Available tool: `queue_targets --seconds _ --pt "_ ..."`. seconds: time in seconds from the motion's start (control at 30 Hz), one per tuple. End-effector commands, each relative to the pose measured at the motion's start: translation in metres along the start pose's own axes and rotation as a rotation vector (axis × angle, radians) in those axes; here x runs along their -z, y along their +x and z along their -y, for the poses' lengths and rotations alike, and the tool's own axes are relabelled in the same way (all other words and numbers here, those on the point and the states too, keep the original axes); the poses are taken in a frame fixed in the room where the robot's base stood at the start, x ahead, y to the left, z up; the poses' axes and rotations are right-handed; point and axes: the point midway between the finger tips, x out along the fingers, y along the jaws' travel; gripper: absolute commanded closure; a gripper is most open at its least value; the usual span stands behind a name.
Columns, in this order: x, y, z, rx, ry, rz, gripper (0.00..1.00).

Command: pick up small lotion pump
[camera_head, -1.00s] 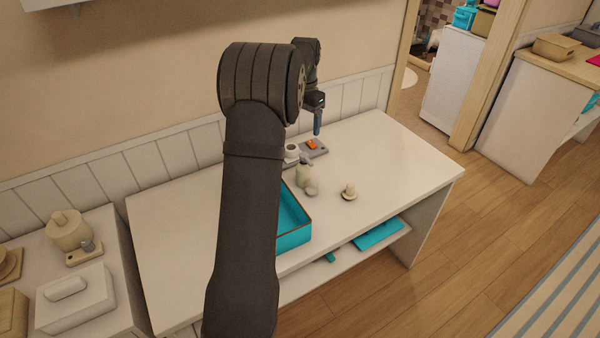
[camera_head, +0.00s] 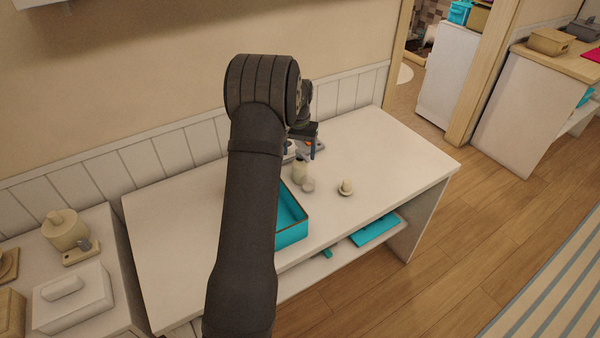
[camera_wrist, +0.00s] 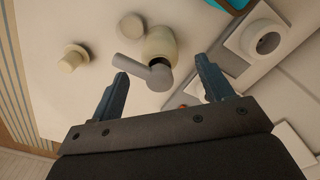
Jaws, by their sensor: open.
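The small lotion pump (camera_head: 300,171) is a cream bottle standing on the white table, partly behind my arm's end in the head view. In the wrist view the pump (camera_wrist: 160,44) shows its cream body and a grey nozzle head pointing left. My gripper (camera_wrist: 163,72) is open and empty, with its two blue-grey fingers apart. The nozzle head lies between the fingertips in the wrist picture. I cannot tell the exact gap in depth. In the head view my gripper (camera_head: 312,147) is low over the table, just behind the pump, with its fingers mostly hidden.
A small pale round object (camera_wrist: 132,26) stands right beside the pump. A pale knobbed piece (camera_head: 346,187) stands to the right. A teal open box (camera_head: 292,238) is in front, left of the pump. A white holder with a round opening (camera_wrist: 265,42) is near the right finger. The table's right side is clear.

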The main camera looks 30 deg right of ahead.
Motion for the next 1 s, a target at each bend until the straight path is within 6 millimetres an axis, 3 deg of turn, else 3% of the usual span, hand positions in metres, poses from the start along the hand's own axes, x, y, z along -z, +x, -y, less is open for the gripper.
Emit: queue_targets --seconds 0.27,0.53,0.77,0.8,1.0 --pt "0.002 0.017 -0.001 0.000 0.001 0.001 0.27" --pt "0.006 0.056 -0.002 0.000 0.001 0.002 0.27" --pt "0.006 0.059 -0.002 0.000 0.001 -0.001 0.27" --pt "0.006 0.059 -0.002 0.000 0.000 -0.001 0.29" --pt "0.006 0.059 -0.002 0.000 0.001 -0.001 0.68"
